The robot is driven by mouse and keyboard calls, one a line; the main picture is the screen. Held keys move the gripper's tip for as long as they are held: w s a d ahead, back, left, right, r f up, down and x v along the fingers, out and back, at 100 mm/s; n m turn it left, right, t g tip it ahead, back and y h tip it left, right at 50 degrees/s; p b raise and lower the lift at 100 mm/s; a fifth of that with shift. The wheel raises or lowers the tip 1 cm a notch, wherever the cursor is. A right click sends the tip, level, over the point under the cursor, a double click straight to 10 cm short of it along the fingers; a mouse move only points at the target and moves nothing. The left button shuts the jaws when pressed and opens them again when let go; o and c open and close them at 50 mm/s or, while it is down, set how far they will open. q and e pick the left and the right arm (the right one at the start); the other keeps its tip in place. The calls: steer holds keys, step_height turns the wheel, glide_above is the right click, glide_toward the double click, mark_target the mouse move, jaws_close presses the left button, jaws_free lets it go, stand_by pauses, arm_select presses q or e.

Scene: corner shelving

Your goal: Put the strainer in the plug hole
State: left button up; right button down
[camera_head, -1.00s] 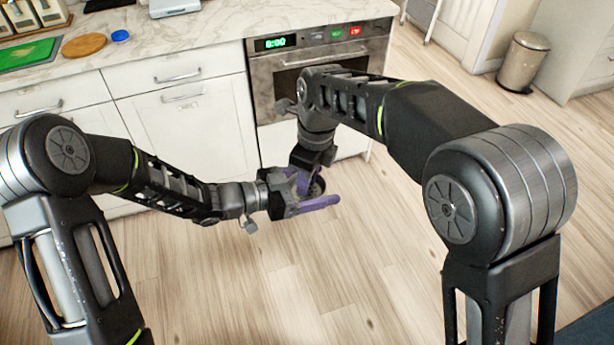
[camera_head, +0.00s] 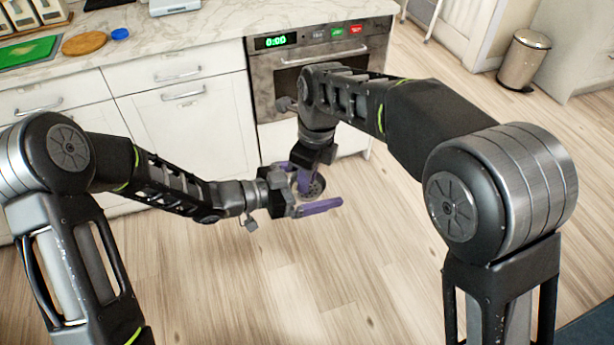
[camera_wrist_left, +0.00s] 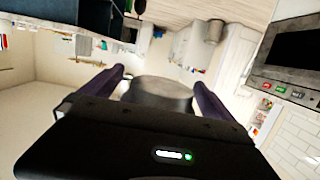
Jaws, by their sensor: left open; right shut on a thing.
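The strainer (camera_head: 316,188), a small dark round piece, is in front of the oven, above the floor. My right gripper (camera_head: 305,183) points down and is shut on it. My left gripper (camera_head: 314,186) comes in from the left with its purple fingers apart, one on each side of the strainer. In the left wrist view a grey rounded thing, apparently the strainer (camera_wrist_left: 160,92), lies between the open fingers (camera_wrist_left: 159,76). I cannot tell whether the fingers touch it. The plug hole is not in view.
A marble counter (camera_head: 200,45) with white cabinets runs along the back left. It carries a green board (camera_head: 28,53), a round wooden board (camera_head: 83,46) and a blue lid (camera_head: 120,34). The oven (camera_head: 320,70) is behind my grippers. A bin (camera_head: 524,60) stands back right. The floor is clear.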

arm_select(q)
steer(key=v, duration=1.2)
steer(key=shift+w, duration=0.1)
